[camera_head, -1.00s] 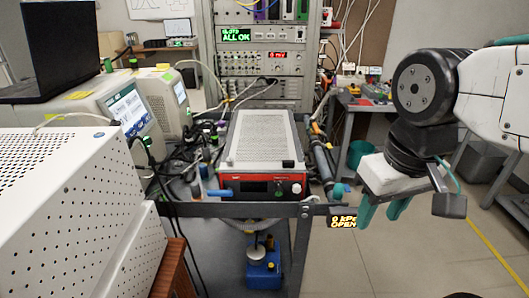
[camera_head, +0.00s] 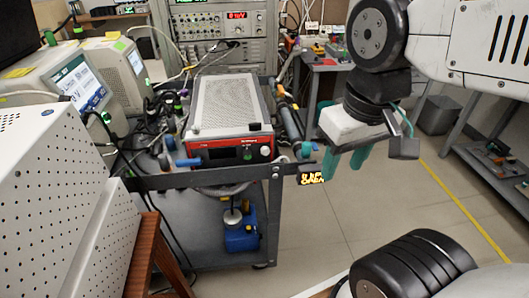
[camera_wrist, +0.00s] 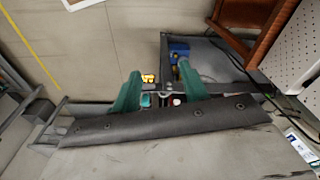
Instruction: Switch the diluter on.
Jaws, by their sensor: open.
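A box with a red front and a perforated silver top (camera_head: 232,103) lies on the cart in the head view. Its front has a dark display and a black knob (camera_head: 247,153) with a lit green spot by it. I cannot read a label that names it as the diluter. My gripper (camera_head: 346,162) has two teal fingers, apart and empty, pointing down. It is to the right of the cart and the box, touching neither. In the wrist view my gripper (camera_wrist: 159,70) also shows spread fingers with nothing between them.
The dark cart frame (camera_head: 220,176) carries a small display (camera_head: 311,176) with yellow text at its right corner. A blue pump (camera_head: 240,238) sits on the lower shelf. A white perforated cabinet (camera_head: 60,195) stands at left. The floor right of the cart is clear.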

